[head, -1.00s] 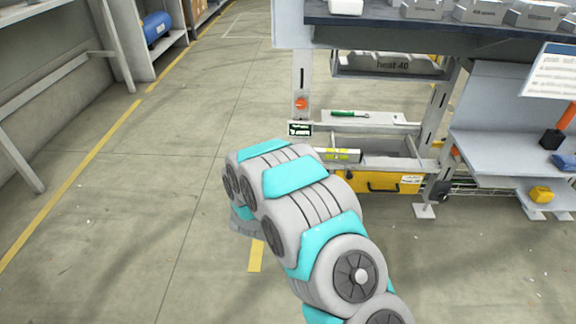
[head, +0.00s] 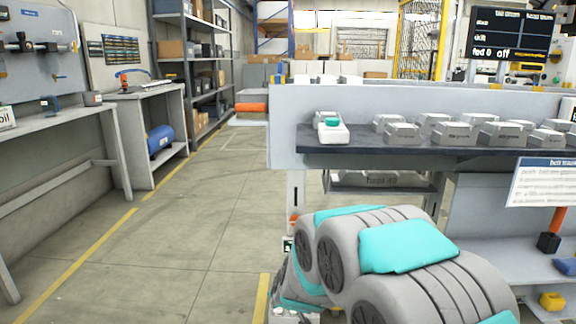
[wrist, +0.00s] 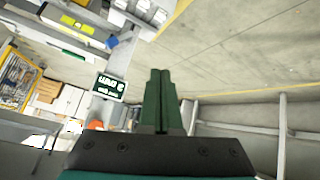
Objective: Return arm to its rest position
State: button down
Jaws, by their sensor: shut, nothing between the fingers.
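My gripper (wrist: 160,100) shows in the wrist view with its two dark green fingers pressed together and nothing between them. Bare floor lies beyond the fingers. In the head view my arm is folded low in front of the workbench (head: 285,130), and the gripper itself is hidden behind its links. Several grey ingots (head: 455,127) lie in rows on the dark bench top, apart from my arm.
A white device with a teal top (head: 331,127) stands at the bench's left end. A white sign (head: 545,182) hangs at right. The aisle floor (head: 190,225) at left is clear. Shelving (head: 190,60) stands behind.

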jog(key=s+d+r+m+g, duration=0.1)
jog(key=s+d+r+g, duration=0.2)
jog(key=s, duration=1.1)
jog(key=s+d+r+m+g+h, duration=0.1)
jog(key=s+d+r+m+g, duration=0.1)
jog(key=s+d, duration=0.6)
jog(key=s+d+r+m+g, duration=0.2)
jog(key=s+d+r+g, duration=0.2)
jog(key=s, duration=1.6)
jog(key=shift+s+d+r+g+h+p, duration=0.15)
jog(key=shift+d+r+g+h+p, duration=0.2)
jog(key=shift+d+g, duration=0.45)
